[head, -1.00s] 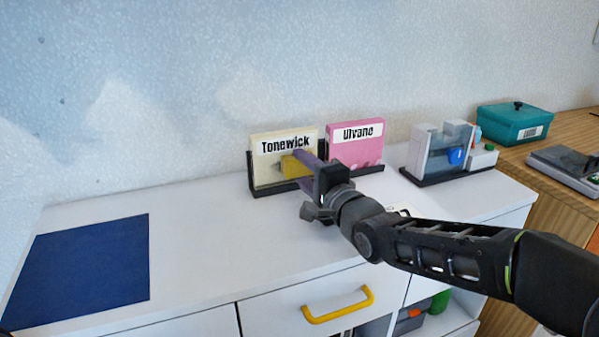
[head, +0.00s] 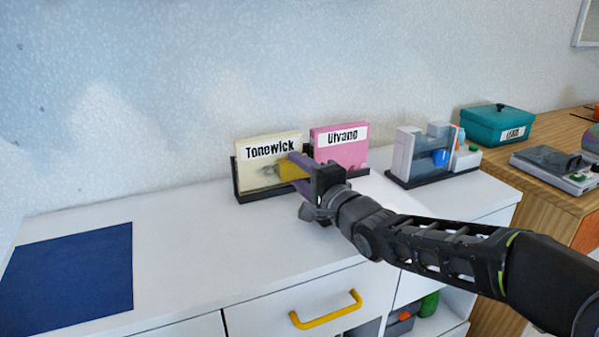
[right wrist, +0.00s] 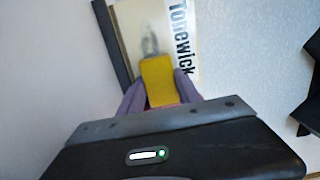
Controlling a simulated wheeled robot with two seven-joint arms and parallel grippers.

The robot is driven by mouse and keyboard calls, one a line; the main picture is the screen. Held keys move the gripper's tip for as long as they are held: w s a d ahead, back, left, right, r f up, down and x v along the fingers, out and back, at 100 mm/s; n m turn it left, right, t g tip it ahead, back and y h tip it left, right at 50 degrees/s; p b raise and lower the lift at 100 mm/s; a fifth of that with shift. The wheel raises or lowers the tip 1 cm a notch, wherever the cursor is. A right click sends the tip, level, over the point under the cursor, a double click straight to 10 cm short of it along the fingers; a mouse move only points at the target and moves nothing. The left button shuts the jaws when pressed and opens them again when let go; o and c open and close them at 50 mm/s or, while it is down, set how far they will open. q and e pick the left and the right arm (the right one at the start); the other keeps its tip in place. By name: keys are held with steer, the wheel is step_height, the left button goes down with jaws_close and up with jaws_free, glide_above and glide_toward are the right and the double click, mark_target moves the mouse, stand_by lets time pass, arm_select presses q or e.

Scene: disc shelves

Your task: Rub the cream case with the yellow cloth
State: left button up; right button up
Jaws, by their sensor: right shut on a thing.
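The cream case (head: 254,177), labelled "Tonewick", stands upright in a black rack on the white cabinet top. It also shows in the right wrist view (right wrist: 150,22), with a grey smudge on its face. My right gripper (head: 301,172) is shut on the yellow cloth (head: 290,168) and holds it in front of the case's right part. In the right wrist view the cloth (right wrist: 158,82) sits between the purple fingers and overlaps the case's face; I cannot tell whether it touches. My left gripper is not in view.
A pink case (head: 340,147) labelled "Ulvano" stands just right of the cream one. A dark blue mat (head: 70,278) lies at left. A clear-fronted device (head: 432,155) and a teal box (head: 497,125) stand at right. The cabinet top's middle is clear.

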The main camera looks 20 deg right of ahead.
mark_target(283, 174)
steer(key=shift+s+a+f+b, duration=0.1)
steer(key=shift+a+f+b, duration=0.05)
steer(key=shift+a+b, duration=0.7)
steer(key=shift+a, duration=0.75)
steer(key=shift+a, duration=0.1)
steer(key=shift+a+b, duration=0.3)
steer(key=shift+a, duration=0.3)
steer(key=shift+s+a, duration=0.1)
steer(key=shift+a, duration=0.65)
steer(key=shift+s+a+p, duration=0.15)
steer(key=shift+a+p, duration=0.35)
steer(key=shift+a, duration=1.05)
steer(key=shift+s, duration=0.1)
